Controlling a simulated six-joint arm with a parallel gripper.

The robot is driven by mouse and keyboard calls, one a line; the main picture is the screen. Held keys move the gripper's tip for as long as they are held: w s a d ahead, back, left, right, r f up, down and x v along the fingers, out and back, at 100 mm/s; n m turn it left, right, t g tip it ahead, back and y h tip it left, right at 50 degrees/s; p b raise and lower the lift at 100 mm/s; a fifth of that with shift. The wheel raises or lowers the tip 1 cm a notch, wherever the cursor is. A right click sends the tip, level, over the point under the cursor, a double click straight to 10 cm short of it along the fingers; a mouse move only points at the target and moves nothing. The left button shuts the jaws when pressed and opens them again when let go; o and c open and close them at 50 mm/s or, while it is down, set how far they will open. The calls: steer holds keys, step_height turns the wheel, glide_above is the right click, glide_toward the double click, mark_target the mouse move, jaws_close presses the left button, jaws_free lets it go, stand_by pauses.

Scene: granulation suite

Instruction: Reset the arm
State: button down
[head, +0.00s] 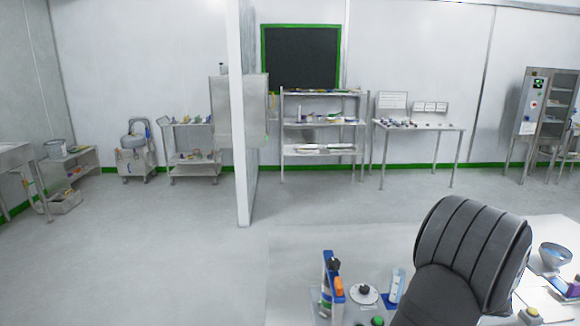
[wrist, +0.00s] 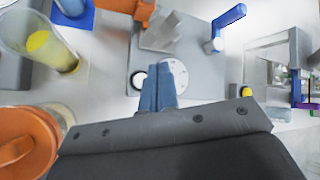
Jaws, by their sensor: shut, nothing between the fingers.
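My gripper (wrist: 157,88) shows in the wrist view with its two blue-grey fingers together and nothing between them. The fingers are over a grey plate device (wrist: 195,72) with a round white dial (wrist: 176,74); the gap to it is hard to judge. In the head view my dark grey arm rises at the lower right over the bench (head: 295,245), and the gripper is out of sight there.
In the wrist view, a clear vessel with yellow contents (wrist: 40,45) and an orange-lidded jar (wrist: 25,145) stand left; a clear frame (wrist: 275,50) stands right. The head view shows a blue stand (head: 327,275), a bowl (head: 555,256) and clear floor (head: 150,250).

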steer(key=s+a+r+n+g, duration=0.2)
steer(key=s+r+n, duration=0.3)
steer(key=r, duration=0.5)
steer(key=s+a+r+n+g, duration=0.2)
steer(key=s+a+r+n, duration=0.2)
steer(key=r+n, duration=0.3)
step_height(320, 180, up, 4)
steer(key=shift+s+a+r+g+y, duration=0.2)
steer(key=shift+s+r+g+y, duration=0.1)
steer(key=shift+s, duration=0.35)
steer(key=shift+f, duration=0.1)
